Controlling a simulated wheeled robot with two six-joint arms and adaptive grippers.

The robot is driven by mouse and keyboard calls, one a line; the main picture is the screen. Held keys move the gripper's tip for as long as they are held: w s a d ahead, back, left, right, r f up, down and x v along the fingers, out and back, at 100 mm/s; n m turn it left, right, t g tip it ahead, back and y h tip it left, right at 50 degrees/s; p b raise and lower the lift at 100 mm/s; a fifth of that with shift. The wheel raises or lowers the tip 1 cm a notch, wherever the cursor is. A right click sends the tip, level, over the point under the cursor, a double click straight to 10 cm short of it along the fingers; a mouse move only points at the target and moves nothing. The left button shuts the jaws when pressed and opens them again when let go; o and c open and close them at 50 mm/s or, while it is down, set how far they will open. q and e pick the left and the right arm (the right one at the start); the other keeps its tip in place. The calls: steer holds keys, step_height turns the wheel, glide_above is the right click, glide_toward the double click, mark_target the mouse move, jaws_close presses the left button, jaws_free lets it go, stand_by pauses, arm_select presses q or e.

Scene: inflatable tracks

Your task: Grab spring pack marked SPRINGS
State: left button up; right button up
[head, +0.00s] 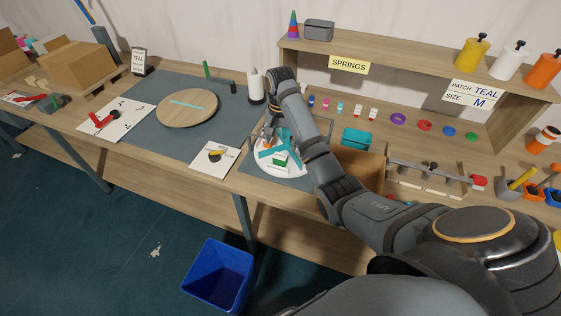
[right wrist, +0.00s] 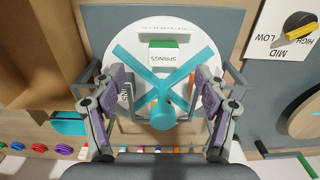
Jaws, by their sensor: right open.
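The spring pack (right wrist: 163,60), a small white and green box labelled SPRINGS, sits on a round white carousel (right wrist: 120,45) with teal cross dividers. It lies in the compartment between two teal arms; in the head view the pack (head: 280,160) shows on the near side of the disc. My right gripper (right wrist: 163,88) is open and empty, its purple-padded fingers spread either side of the teal hub (right wrist: 163,115), with the pack ahead between them. In the head view my right gripper (head: 268,136) is over the disc, partly hidden by its arm. My left gripper is not in view.
An open wooden bin (head: 362,167) stands right of the carousel. A HIGH/MID/LOW dial card (head: 213,163) lies to its left. A shelf with a SPRINGS sign (head: 349,65) is behind.

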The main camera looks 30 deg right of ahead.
mark_target(280, 156)
steer(key=f, duration=0.1)
steer(key=f+b, duration=0.1)
steer(key=f, duration=0.1)
steer(key=shift+w+d, duration=0.1)
steer(key=shift+w, duration=0.1)
steer(key=shift+w+d+f+b, duration=0.2)
steer(key=shift+w+f+b, duration=0.2)
steer(key=shift+f+b, duration=0.3)
steer(key=shift+w+d+f, duration=0.1)
steer(key=shift+w+f, duration=0.1)
steer(key=shift+f, duration=0.2)
step_height(280, 156, down, 5)
steer(key=b, duration=0.4)
steer(key=shift+r, duration=0.35)
steer(key=shift+s+r, duration=0.1)
steer(key=c, duration=1.2)
arm_select(q)
step_height(280, 156, down, 8)
steer(key=w, duration=0.2)
steer(key=shift+w+d+r, duration=0.25)
steer(key=shift+w+d, duration=0.05)
steer(key=shift+d, duration=0.1)
arm_select(e)
steer(key=shift+c, duration=0.2)
